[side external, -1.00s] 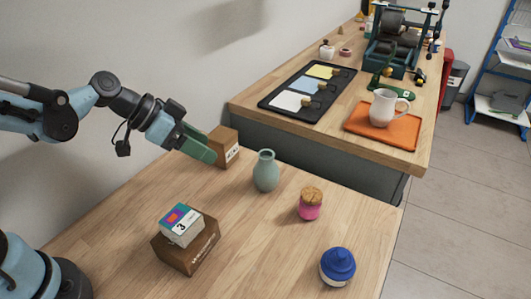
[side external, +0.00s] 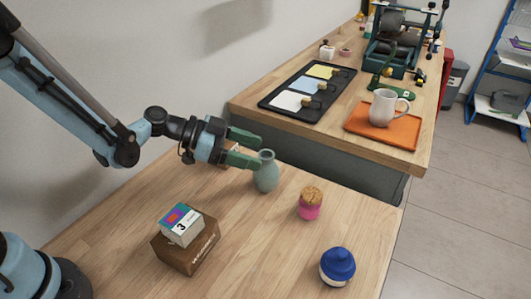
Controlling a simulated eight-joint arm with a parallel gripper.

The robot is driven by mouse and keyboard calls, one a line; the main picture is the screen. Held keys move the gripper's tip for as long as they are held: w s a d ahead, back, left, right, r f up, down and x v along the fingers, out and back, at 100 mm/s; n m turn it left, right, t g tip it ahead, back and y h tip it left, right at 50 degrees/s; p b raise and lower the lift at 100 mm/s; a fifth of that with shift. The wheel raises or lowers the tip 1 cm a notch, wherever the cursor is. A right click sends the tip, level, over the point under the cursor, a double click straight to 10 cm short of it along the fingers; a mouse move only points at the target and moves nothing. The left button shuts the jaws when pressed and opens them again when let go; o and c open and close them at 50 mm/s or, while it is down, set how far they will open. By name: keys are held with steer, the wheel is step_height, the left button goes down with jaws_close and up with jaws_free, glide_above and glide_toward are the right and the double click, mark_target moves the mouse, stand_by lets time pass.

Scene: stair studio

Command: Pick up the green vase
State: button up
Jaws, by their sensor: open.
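The green vase (side external: 266,175) stands upright on the wooden table, with a round body and a narrow neck. My gripper (side external: 256,151) is level and open, with its green fingers pointing right toward the vase's neck. One fingertip reaches to the left of the neck and the other shows behind it. I cannot tell whether either finger touches the vase. The gripper holds nothing that I can see.
A pink jar with a cork lid (side external: 310,204) stands right of the vase. A blue-lidded jar (side external: 337,267) is nearer. A brown box (side external: 187,247) with a small card box (side external: 181,225) on it stands front left. The gripper mostly hides another box behind.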

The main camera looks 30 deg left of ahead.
mark_target(266, 154)
steer(key=shift+x, duration=3.05)
steer(key=shift+r, duration=0.1)
steer(key=shift+c, duration=0.2)
steer(key=c, duration=1.2)
steer(key=shift+o, duration=0.2)
steer(key=shift+r, duration=0.1)
